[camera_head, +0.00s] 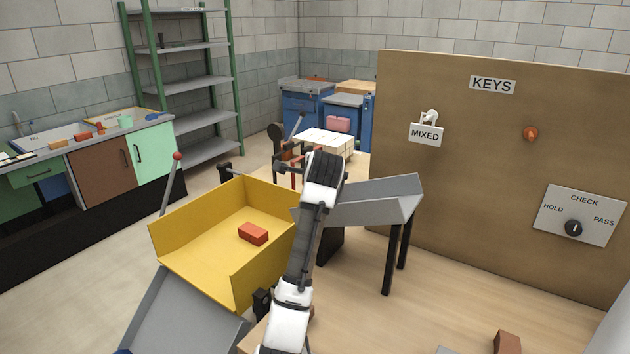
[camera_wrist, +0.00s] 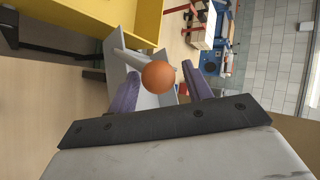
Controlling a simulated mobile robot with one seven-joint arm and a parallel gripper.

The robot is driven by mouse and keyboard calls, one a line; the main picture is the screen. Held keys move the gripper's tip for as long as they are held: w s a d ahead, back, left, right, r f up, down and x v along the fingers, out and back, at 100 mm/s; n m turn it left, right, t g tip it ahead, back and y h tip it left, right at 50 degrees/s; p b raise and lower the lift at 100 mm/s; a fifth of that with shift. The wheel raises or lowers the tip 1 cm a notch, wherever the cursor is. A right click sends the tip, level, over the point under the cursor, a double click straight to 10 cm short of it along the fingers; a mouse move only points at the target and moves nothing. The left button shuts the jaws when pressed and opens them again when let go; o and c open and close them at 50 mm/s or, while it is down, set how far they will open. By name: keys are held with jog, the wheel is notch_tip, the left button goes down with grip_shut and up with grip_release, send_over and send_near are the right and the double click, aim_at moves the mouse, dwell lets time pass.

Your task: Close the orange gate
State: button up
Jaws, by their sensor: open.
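An orange ball-shaped knob (camera_wrist: 158,77) shows in the wrist view, at the end of a pale rod that runs up and left over a grey chute. My gripper (camera_wrist: 160,70) is open, with a purple finger to each side of the knob in that view. I cannot tell whether either finger touches it. No panel that is clearly an orange gate shows in either view. In the head view my arm reaches over the near end of the grey chute (camera_head: 372,212), and hides my fingers and the knob.
A yellow tray (camera_head: 190,228) with a red brick (camera_head: 253,233) lies left of my arm, with a red-tipped lever (camera_head: 177,156) beside it. A brown KEYS board (camera_head: 450,150) stands at the right. Another brick (camera_head: 507,342) lies at the bottom right. The tabletop before the board is mostly clear.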

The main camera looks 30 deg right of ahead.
jog(key=b+v, duration=0.4)
jog(key=v, duration=1)
jog(key=shift+w+d, duration=0.1)
jog(key=shift+d, duration=0.05)
